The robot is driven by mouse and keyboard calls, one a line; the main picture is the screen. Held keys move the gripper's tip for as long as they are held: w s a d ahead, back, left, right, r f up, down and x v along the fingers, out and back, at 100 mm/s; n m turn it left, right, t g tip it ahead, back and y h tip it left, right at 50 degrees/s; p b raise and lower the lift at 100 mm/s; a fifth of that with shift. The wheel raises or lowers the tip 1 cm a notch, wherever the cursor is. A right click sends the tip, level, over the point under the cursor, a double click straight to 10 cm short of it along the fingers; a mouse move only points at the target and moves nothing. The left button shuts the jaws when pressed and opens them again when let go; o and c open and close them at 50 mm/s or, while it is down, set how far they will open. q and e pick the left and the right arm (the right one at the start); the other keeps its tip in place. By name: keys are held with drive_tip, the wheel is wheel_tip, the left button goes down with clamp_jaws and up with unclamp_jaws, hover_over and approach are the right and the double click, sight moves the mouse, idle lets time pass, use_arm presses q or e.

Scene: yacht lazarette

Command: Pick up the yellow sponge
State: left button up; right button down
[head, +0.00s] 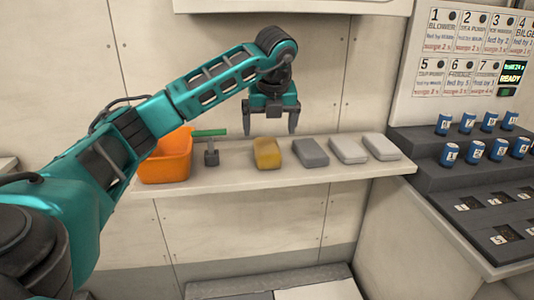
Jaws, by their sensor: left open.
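The yellow sponge (268,154) lies on a pale shelf (240,179) against the wall. It is a small rounded block, left of a dark grey block (311,153). My left gripper (270,131) is open, with its fingers pointing down. In the head view it appears just above the sponge, and nothing is between its fingers. Its exact depth relative to the sponge is hard to tell. My right gripper is not in view.
An orange bin (166,158) stands at the shelf's left, partly behind my left arm, beside a green-handled tool (211,146). Two light grey blocks (348,150) (381,147) lie right of the dark one. Several blue cylinders (475,151) stand on a stepped black rack (440,178) at right.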

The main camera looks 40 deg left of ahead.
sight(267, 146)
use_arm(q)
drive_tip(key=x, duration=0.8)
drive_tip(key=shift+a+f, duration=0.15)
drive_tip(key=shift+f, duration=0.05)
drive_tip(key=c, duration=1)
